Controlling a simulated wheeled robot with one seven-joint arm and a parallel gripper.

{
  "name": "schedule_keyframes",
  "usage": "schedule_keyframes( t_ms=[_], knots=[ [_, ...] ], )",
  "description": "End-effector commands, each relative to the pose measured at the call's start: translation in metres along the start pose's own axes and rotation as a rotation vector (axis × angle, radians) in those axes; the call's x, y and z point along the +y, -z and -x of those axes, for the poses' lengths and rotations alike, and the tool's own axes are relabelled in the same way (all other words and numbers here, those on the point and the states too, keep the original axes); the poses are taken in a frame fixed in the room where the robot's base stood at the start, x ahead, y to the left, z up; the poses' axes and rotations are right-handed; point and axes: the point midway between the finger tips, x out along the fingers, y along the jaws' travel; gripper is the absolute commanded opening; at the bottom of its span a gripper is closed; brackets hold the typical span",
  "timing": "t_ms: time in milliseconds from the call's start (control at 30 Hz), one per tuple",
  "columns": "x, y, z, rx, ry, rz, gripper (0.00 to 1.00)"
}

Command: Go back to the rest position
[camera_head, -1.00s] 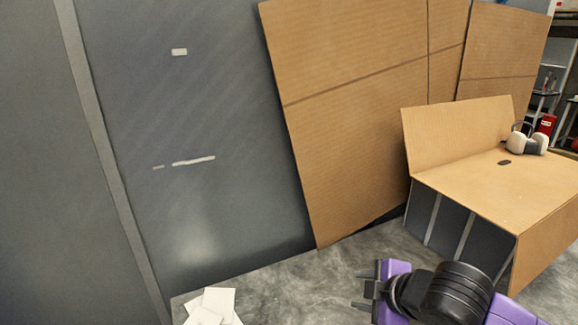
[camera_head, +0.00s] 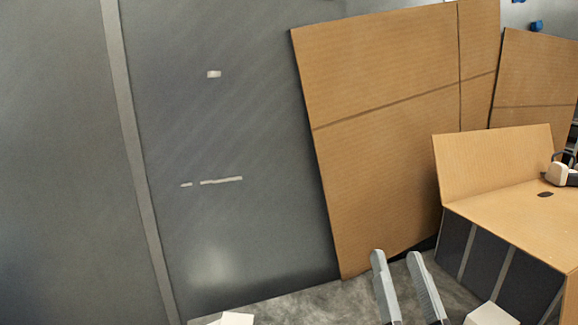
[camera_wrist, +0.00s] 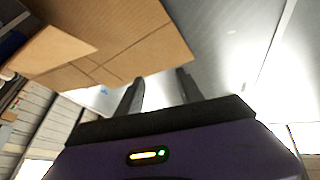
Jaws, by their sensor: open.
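My gripper (camera_head: 398,258) is at the bottom of the head view, right of the middle. Its two grey fingers point up and stand apart with nothing between them. In the wrist view, my gripper (camera_wrist: 159,80) shows two dark fingers, also apart and empty. Beyond them are cardboard and a grey panel. My gripper appears in front of the floor and the lower edge of the large cardboard sheet in the head view; I see no contact.
A large cardboard sheet (camera_head: 385,130) leans against the grey wall (camera_head: 230,130). A cardboard box (camera_head: 497,195) with headphones (camera_head: 563,173) on top stands at right. White sheets (camera_head: 237,319) lie at the bottom edge. Bare floor (camera_head: 330,305) shows left of my gripper.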

Motion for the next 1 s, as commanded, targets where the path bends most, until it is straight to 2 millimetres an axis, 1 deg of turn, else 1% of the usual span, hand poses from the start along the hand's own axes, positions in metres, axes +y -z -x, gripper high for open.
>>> schedule_keyframes(
  t_ms=[33,167,200,267,300,367,400,467,500,667,700,767,800,900,1000],
  knots=[
    [0.006,-0.009,0.018,-0.006,-0.04,-0.024,0.44],
    [0.024,-0.023,0.063,-0.018,-0.131,-0.051,0.44],
    [0.029,-0.028,0.078,-0.028,-0.156,-0.056,0.44],
    [0.034,-0.035,0.101,-0.045,-0.189,-0.055,0.44],
    [0.038,-0.04,0.117,-0.058,-0.208,-0.052,0.44],
    [0.043,-0.047,0.141,-0.085,-0.233,-0.043,0.44],
    [0.045,-0.051,0.158,-0.104,-0.247,-0.034,0.44],
    [0.048,-0.056,0.182,-0.136,-0.262,-0.018,0.44],
    [0.05,-0.06,0.199,-0.162,-0.269,-0.004,0.44],
    [0.055,-0.072,0.264,-0.283,-0.271,0.064,0.44],
    [0.056,-0.075,0.281,-0.319,-0.265,0.083,0.44],
    [0.058,-0.079,0.305,-0.378,-0.252,0.113,0.44],
    [0.059,-0.081,0.322,-0.422,-0.24,0.133,0.44],
    [0.061,-0.087,0.36,-0.528,-0.206,0.173,0.44],
    [0.063,-0.091,0.391,-0.613,-0.172,0.197,0.44]
  ],
)
